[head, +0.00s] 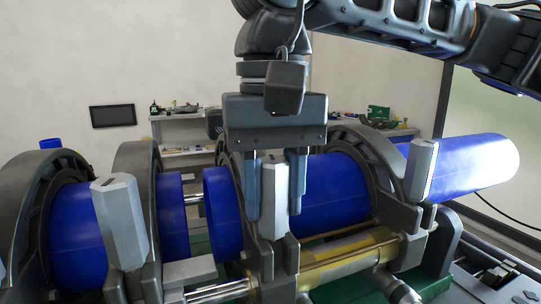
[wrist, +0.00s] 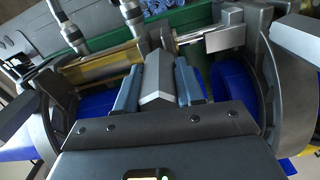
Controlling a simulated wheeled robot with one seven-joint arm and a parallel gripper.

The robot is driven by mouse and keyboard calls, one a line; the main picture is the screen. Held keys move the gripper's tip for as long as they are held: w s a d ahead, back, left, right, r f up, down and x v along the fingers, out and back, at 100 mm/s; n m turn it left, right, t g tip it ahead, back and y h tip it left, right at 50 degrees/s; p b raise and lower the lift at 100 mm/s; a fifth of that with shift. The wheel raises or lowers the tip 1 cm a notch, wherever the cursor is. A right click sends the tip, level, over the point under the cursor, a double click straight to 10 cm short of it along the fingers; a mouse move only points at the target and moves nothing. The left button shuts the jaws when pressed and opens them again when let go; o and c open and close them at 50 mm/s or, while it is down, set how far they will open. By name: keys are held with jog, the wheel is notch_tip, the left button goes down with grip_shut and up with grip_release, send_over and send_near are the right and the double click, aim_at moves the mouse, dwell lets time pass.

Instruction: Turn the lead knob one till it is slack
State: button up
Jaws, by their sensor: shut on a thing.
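Several grey, block-shaped knobs stand on the clamp rings of the pipe fusion cart. My gripper (head: 274,205) points straight down at the middle knob (head: 273,195), with one finger on each side of it. In the wrist view my gripper (wrist: 160,88) has its two blue-grey fingers along the sides of the same pale knob (wrist: 157,75), shut on it. Another knob (head: 119,222) stands upright to the left and a third knob (head: 421,168) to the right, both clear of the gripper. Which knob is the lead one cannot be told from a label.
Blue pipe (head: 335,190) lies through the clamp rings (head: 375,160), with a gap between the pipe ends. A yellow cylinder (head: 345,258) and a steel rod (head: 215,291) run along the front. A shelf with small items (head: 185,130) stands behind.

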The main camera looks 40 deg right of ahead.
jog(key=shift+n+b, duration=0.4)
jog(key=shift+n, duration=1)
jog(key=shift+f+n, duration=0.1)
jog(key=shift+n, duration=0.2)
jog(key=shift+n+b, duration=0.4)
jog(key=shift+n, duration=0.2)
jog(key=shift+o, duration=0.2)
jog(key=shift+n, duration=0.5)
